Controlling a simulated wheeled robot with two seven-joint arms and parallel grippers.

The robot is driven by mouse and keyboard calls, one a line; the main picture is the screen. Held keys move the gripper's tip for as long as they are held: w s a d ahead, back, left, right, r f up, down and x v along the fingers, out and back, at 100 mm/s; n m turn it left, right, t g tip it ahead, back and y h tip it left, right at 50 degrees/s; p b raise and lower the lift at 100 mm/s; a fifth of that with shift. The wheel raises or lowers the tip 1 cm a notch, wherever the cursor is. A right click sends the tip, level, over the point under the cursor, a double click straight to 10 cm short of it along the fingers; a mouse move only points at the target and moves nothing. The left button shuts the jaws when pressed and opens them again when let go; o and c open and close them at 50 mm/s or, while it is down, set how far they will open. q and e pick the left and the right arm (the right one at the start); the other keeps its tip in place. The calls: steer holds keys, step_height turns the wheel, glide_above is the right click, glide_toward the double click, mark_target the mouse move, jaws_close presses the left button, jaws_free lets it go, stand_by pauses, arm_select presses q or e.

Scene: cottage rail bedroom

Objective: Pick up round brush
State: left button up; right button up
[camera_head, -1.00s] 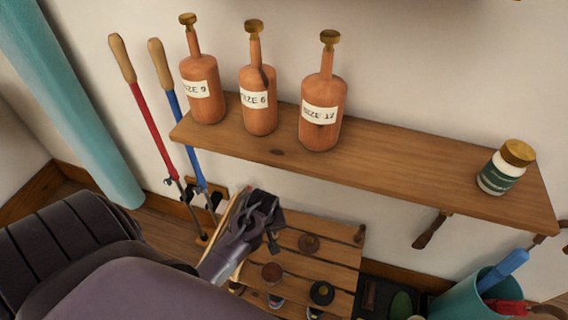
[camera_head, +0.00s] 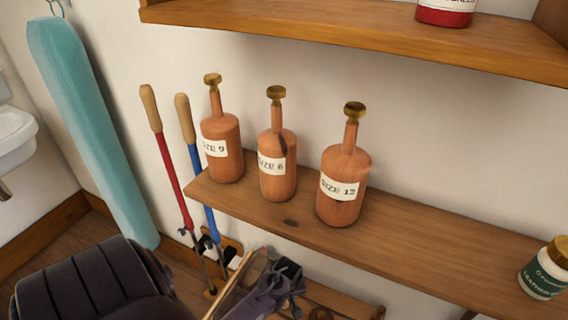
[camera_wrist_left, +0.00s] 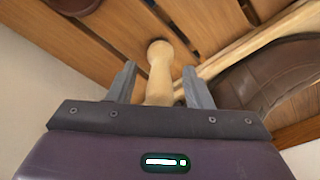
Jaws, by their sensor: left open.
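In the left wrist view a pale wooden handle with a rounded end (camera_wrist_left: 160,66) stands between the two fingers of my left gripper (camera_wrist_left: 159,82). Its lower part is hidden behind the gripper body. I cannot tell whether this is the round brush, as no bristles show. The fingers are apart, with a gap on both sides of the handle. In the head view my left gripper (camera_head: 278,282) is low, below the shelf's front edge, over the slatted wooden rack. My right gripper is not in view.
In the wrist view a brown shoe (camera_wrist_left: 262,75) lies close right on the slatted rack (camera_wrist_left: 205,25).

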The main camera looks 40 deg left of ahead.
arm_select(q)
jaws_close()
stand_by(0.3)
steer(key=shift+s+r, duration=0.1)
steer(key=shift+r, duration=0.05)
